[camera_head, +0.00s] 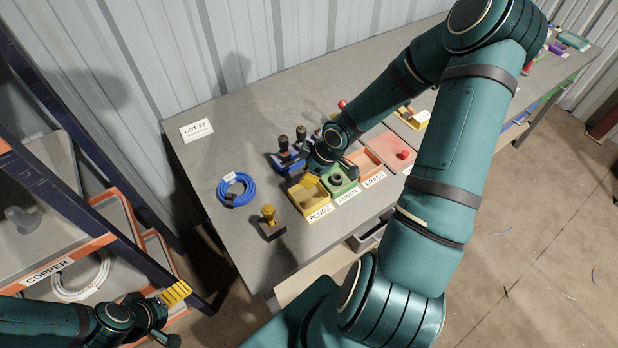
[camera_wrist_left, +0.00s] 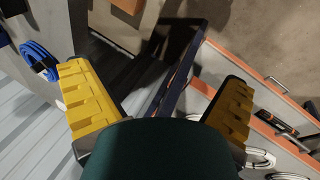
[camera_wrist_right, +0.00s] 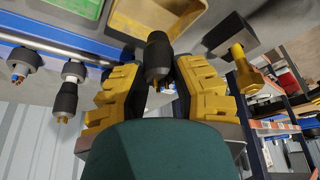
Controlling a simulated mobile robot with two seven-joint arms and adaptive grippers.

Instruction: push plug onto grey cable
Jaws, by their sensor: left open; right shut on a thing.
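My right gripper (camera_wrist_right: 158,85) is shut on a black plug (camera_wrist_right: 157,55) with a yellowish tip. In the head view its yellow fingers (camera_head: 306,182) are partly hidden by my right arm, by the yellow PLUGS bin (camera_head: 312,204). A blue rack (camera_head: 288,168) with upright black-topped pieces (camera_head: 284,145) stands just behind. In the right wrist view, a grey-collared piece with coloured wire ends (camera_wrist_right: 20,64) and another with a black plug (camera_wrist_right: 65,100) show at left. I cannot tell which is the grey cable. My left gripper (camera_head: 172,296) is open and empty, away from the bench.
A green bin (camera_head: 343,188) and an orange BRASS bin (camera_head: 366,160) sit beside the PLUGS bin. A blue cable coil (camera_head: 236,188) and a yellow-handled piece on a dark block (camera_head: 269,218) lie on the bench. A COPPER shelf (camera_head: 75,252) stands at left.

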